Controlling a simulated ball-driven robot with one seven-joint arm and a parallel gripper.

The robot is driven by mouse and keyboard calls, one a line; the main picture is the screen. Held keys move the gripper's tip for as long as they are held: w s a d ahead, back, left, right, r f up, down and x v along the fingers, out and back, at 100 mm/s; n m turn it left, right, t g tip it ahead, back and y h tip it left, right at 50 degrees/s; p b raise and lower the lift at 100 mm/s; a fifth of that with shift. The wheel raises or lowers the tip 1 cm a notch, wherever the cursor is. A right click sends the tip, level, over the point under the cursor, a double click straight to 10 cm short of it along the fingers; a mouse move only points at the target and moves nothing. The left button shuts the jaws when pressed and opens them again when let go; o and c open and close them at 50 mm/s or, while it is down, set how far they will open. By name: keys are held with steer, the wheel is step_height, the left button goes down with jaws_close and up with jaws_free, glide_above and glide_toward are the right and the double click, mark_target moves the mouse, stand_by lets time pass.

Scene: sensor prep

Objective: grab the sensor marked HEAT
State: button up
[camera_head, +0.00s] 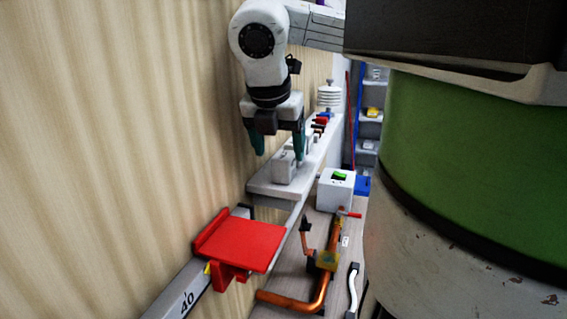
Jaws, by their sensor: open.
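My gripper (279,152) hangs fingers down in the upper middle of the head view, with its two dark green fingers apart and nothing seen between them. A small light-grey block (284,171) stands on the near end of the pale shelf (262,186), just below the fingertips. Whether the fingers are beside it or above it, I cannot tell. No HEAT marking can be read on it or on any other thing here. Several small red, black and blue items (320,122) stand farther along the shelf, too small to identify.
A red platform (242,245) sits on a grey rail marked 40 in front. A white box (335,190) with a green display and a bent orange pipe (318,285) are on the lower wooden surface. A white louvred stack (329,97) is farther back. A corrugated wall (90,130) borders the left.

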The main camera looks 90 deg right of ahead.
mark_target(283, 155)
steer(key=d+f, duration=0.1)
steer(key=d+f+p, duration=0.1)
steer(key=f, duration=0.1)
steer(key=shift+s+d+f, duration=0.25)
steer(key=shift+s+d, duration=0.05)
steer(key=shift+s, duration=0.1)
steer(key=shift+d+f+p, duration=0.2)
steer(key=shift+f+p, duration=0.15)
steer(key=shift+f, duration=0.25)
steer(key=shift+c, duration=0.3)
steer(key=c, duration=1)
steer(key=shift+r, duration=0.15)
